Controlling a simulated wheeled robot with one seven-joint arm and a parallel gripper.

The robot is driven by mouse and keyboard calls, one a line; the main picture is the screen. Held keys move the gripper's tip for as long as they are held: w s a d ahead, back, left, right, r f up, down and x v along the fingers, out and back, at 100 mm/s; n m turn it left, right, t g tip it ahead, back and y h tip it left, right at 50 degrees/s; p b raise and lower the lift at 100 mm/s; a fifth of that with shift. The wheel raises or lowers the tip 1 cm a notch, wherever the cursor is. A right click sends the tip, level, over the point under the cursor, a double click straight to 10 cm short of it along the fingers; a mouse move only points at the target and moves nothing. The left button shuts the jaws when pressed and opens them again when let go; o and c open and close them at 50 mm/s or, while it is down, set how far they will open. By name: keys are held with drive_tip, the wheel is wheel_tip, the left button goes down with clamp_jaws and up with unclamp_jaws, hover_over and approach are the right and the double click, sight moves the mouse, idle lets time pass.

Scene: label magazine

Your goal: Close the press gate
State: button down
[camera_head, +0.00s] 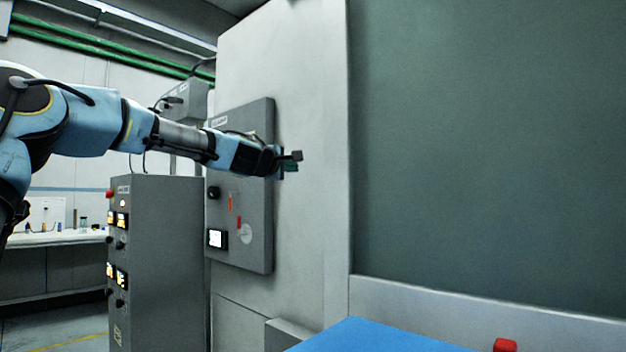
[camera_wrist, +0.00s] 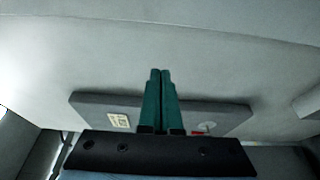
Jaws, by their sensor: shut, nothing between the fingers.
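My gripper (camera_head: 292,162) is at the end of my outstretched arm, in front of the pale grey machine column (camera_head: 310,80) and level with the upper part of the grey control panel (camera_head: 258,120). In the wrist view its two green fingers (camera_wrist: 160,73) are shut together with nothing between them, pointing at the pale wall. A large dark grey-green surface (camera_head: 480,140) fills the right of the head view. I cannot tell whether it is the press gate. No handle is clearly visible on it, and my gripper is left of it.
A grey cabinet (camera_head: 160,260) with lit displays and a red button stands at the left. A blue surface (camera_head: 370,338) and a red block-like part (camera_head: 506,345) are at the bottom. Green pipes (camera_head: 110,45) run along the back wall. A bench (camera_head: 50,238) stands far left.

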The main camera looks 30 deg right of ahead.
drive_tip(key=w+d+p, duration=0.2)
drive_tip(key=d+p, duration=0.2)
drive_tip(key=d, duration=0.5)
drive_tip(key=shift+p, duration=0.4)
